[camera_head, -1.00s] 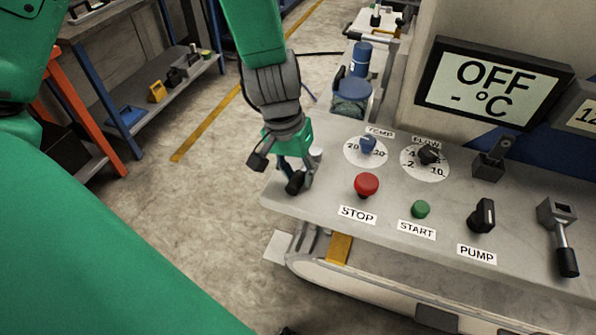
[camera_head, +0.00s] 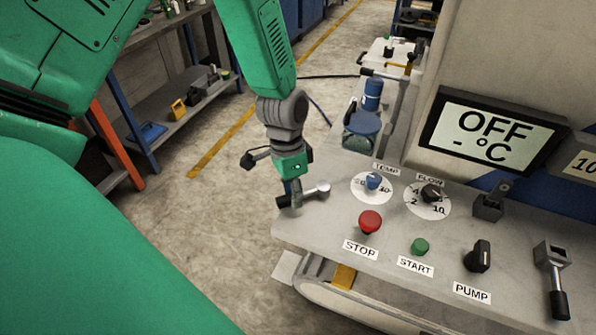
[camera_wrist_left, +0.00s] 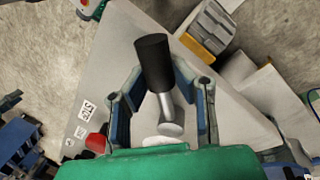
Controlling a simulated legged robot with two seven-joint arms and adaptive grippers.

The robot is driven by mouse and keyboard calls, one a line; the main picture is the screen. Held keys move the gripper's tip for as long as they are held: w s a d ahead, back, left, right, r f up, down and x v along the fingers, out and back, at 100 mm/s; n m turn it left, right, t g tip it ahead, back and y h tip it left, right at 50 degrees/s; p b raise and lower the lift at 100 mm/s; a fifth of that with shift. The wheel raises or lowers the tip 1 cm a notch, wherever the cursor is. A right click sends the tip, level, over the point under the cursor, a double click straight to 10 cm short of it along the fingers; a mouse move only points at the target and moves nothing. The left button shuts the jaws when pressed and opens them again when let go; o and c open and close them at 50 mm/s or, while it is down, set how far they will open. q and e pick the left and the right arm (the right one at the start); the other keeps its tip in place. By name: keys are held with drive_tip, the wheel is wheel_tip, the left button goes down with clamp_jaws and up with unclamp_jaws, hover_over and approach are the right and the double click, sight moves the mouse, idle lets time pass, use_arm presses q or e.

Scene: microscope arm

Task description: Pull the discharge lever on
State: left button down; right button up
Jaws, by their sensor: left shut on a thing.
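The discharge lever appears to be the one at the panel's near left corner, with a black handle (camera_head: 283,202) and a silver rod (camera_head: 311,192) ending at a round pivot. The handle points left, out past the panel edge. My left gripper (camera_head: 292,195) is at this handle and shut on the lever. In the left wrist view, the black handle (camera_wrist_left: 153,62) and its silver rod (camera_wrist_left: 166,102) lie between the two blue-grey fingers (camera_wrist_left: 157,82). The exact finger contact is hard to see. My right gripper is not in view.
The grey panel (camera_head: 320,232) carries a red STOP button (camera_head: 370,222), a green START button (camera_head: 419,246), a PUMP switch (camera_head: 478,257), TEMP (camera_head: 373,181) and FLOW (camera_head: 431,193) knobs. A display (camera_head: 496,138) reads OFF. Open floor (camera_head: 215,235) lies left of the panel.

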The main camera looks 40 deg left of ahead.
use_arm(q)
drive_tip(key=shift+w+a+r+m+p, duration=0.2)
drive_tip(key=shift+w+a+m+p, duration=0.3)
drive_tip(key=shift+m, duration=0.4)
drive_tip(key=shift+w, duration=0.15)
drive_tip(key=c, duration=1.3)
unclamp_jaws()
drive_tip(key=shift+f, duration=0.1)
drive_tip(key=shift+s, duration=0.2)
drive_tip(key=r, duration=0.4)
drive_tip(key=w+a+r, duration=0.1)
drive_tip(key=r, duration=0.2)
drive_tip(key=a+r, duration=0.1)
drive_tip(key=r, duration=0.3)
drive_tip(key=shift+w+r, duration=0.25)
drive_tip(key=shift+r, duration=0.1)
drive_tip(key=shift+f, duration=0.1)
